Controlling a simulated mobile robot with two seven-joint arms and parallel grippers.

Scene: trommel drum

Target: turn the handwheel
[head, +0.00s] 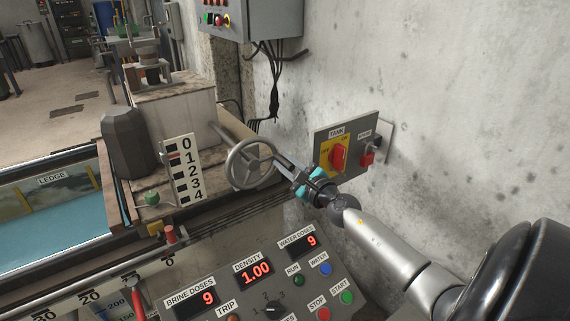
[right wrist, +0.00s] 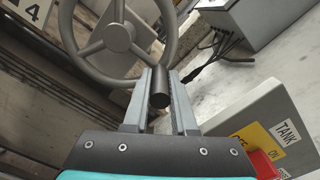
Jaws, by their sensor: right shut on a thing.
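The grey spoked handwheel (head: 251,164) stands on the end of a shaft at the right side of the machine. It also shows in the right wrist view (right wrist: 118,37). My right gripper (head: 284,164) is at the wheel's right side. Its fingers (right wrist: 159,92) are shut on the dark cylindrical handle (right wrist: 159,88) that sticks out from the wheel rim. My left gripper is not in view.
A panel with a red TANK switch (head: 339,156) is on the wall close to my right wrist. A control console (head: 256,271) with buttons and displays lies below the wheel. A grey electrical box (head: 262,18) hangs above. A numbered scale (head: 185,168) stands left of the wheel.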

